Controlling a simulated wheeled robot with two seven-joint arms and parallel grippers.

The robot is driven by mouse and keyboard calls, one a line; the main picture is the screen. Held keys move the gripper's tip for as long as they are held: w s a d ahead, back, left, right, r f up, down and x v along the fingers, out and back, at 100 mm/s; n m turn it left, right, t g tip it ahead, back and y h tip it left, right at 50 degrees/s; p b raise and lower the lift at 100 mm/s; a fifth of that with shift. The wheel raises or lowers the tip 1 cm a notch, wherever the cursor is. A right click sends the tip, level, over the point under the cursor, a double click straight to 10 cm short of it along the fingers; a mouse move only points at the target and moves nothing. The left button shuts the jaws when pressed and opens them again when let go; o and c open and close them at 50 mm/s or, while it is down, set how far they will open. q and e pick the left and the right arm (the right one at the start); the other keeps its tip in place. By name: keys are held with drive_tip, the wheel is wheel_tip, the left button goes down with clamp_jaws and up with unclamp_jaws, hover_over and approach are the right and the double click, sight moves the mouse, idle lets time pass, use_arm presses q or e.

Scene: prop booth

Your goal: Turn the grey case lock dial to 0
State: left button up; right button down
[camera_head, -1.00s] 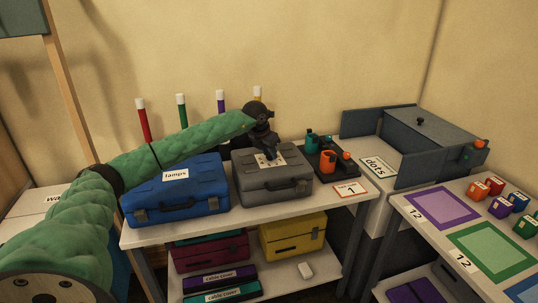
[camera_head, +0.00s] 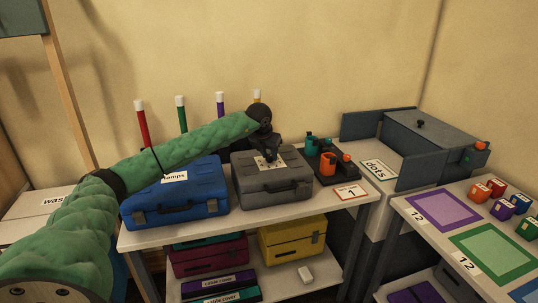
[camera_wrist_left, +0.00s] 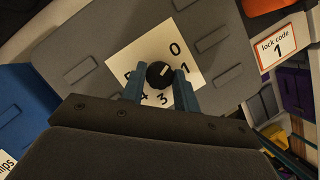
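The grey case (camera_head: 272,184) stands closed on the table; it also shows in the left wrist view (camera_wrist_left: 215,75). A white label card (camera_wrist_left: 128,62) with numbers lies on its lid. The black lock dial (camera_wrist_left: 160,74) sits at the card's middle. Its pale pointer mark points up and right, roughly between the 0 and the 1. My left gripper (camera_wrist_left: 159,88) is over the lid, with one finger on each side of the dial. Whether the fingers press on the dial cannot be told. My right gripper is in no view.
A blue case (camera_head: 180,202) stands close on the left, under my left arm. A dark tray (camera_head: 326,165) with orange and teal parts is on the right. A card (camera_head: 350,192) reading "lock code 1" lies at the table's front right. Several coloured posts stand behind.

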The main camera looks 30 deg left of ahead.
use_arm(q)
drive_tip(key=o, duration=0.4)
drive_tip(key=shift+o, duration=0.2)
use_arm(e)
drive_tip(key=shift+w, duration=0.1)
use_arm(q)
drive_tip(key=b+v, duration=0.1)
drive_tip(key=v, duration=0.7)
drive_tip(key=shift+b, duration=0.4)
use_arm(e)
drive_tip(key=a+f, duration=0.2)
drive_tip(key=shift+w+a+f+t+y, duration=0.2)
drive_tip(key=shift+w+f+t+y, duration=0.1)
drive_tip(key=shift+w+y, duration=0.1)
use_arm(q)
drive_tip(key=shift+f, duration=0.1)
